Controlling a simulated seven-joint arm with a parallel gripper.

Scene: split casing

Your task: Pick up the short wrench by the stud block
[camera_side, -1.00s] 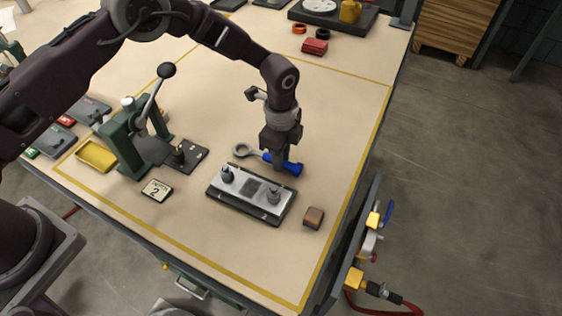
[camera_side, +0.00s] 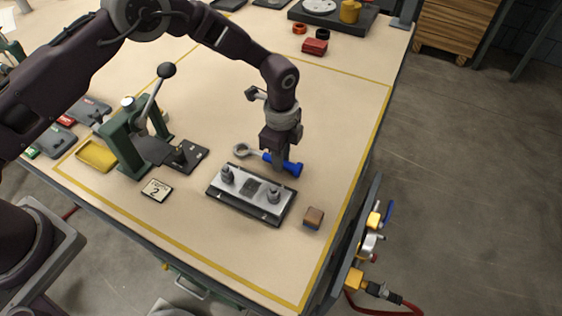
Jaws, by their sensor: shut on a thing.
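The short wrench (camera_side: 293,168) has a blue handle and a grey ring end (camera_side: 242,150) that points left. It lies just behind the stud block (camera_side: 250,194), a silver plate on a dark base with two upright studs. My gripper (camera_side: 280,164) points down and is shut on the wrench's blue handle. The fingers hide part of the handle. The wrench looks level and at or very near the table top; I cannot tell whether it touches.
A green lever press (camera_side: 126,140), a yellow tray (camera_side: 96,155) and a card marked 2 (camera_side: 156,190) are to the left. Red, orange and black parts lie at the back. The table behind my gripper is clear.

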